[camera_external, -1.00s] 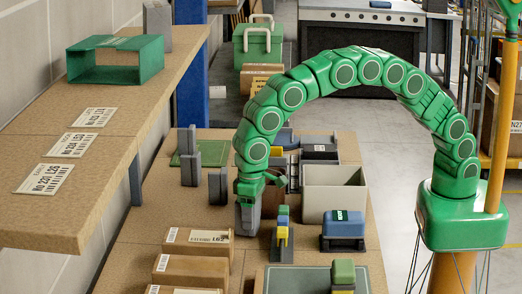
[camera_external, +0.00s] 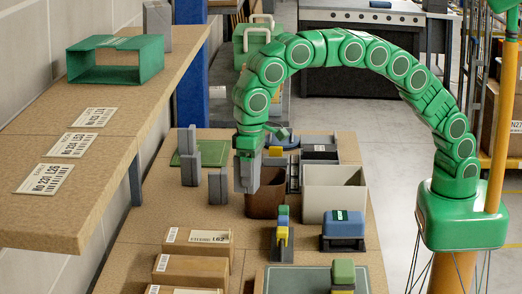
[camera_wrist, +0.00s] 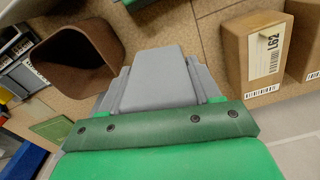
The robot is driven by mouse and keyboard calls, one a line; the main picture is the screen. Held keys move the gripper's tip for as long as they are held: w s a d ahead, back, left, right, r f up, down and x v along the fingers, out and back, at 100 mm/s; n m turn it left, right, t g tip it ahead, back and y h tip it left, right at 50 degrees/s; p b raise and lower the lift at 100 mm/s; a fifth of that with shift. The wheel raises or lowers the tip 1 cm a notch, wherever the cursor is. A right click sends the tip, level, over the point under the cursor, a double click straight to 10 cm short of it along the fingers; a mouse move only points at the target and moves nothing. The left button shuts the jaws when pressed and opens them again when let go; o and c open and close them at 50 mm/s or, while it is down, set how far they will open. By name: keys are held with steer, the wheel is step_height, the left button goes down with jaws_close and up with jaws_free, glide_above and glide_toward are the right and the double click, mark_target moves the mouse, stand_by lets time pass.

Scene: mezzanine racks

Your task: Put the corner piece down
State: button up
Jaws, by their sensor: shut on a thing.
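My gripper (camera_external: 248,150) is shut on a grey corner piece (camera_external: 247,175), which hangs upright under the green wrist. The piece is above the bench, in front of or just over the left side of a brown open bin (camera_external: 266,206); I cannot tell which. In the wrist view the grey piece (camera_wrist: 160,80) fills the middle, beyond the green wrist edge, and the brown bin (camera_wrist: 75,57) lies to its left. The finger tips are hard to tell from the piece. Similar grey upright pieces (camera_external: 190,165) stand on the bench to the left, by a green mat (camera_external: 214,151).
A pale open bin (camera_external: 335,198) stands right of the brown one. Cardboard boxes (camera_external: 197,242) lie at the front left, and a blue item (camera_external: 343,228) sits at the right. A shelf (camera_external: 60,145) overhangs at left.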

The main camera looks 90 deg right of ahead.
step_height(320, 180, up, 5)
steer(key=shift+r, duration=0.2)
steer(key=w+d+m, duration=0.2)
steer(key=d+m, duration=0.2)
steer(key=d, duration=1)
steer(key=w+d+m, duration=0.3)
steer(key=d+m, duration=0.2)
steer(key=d, duration=1)
steer(key=s+d+m, duration=0.2)
steer(key=d+m, duration=0.1)
steer(key=d, duration=0.7)
steer(key=s+d+m, duration=0.2)
steer(key=d+m, duration=0.1)
steer(key=d, duration=0.7)
steer(key=shift+w+d+f, duration=0.5)
steer(key=shift+w+f, duration=1.6)
steer(key=shift+f, duration=0.3)
steer(key=shift+w+d+f, duration=0.5)
steer(key=shift+w+f, duration=1.55)
steer(key=shift+f, duration=0.3)
steer(key=shift+w+d+f, duration=0.5)
steer(key=shift+w+f, duration=1.6)
steer(key=shift+f, duration=0.3)
steer(key=shift+f, duration=0.1)
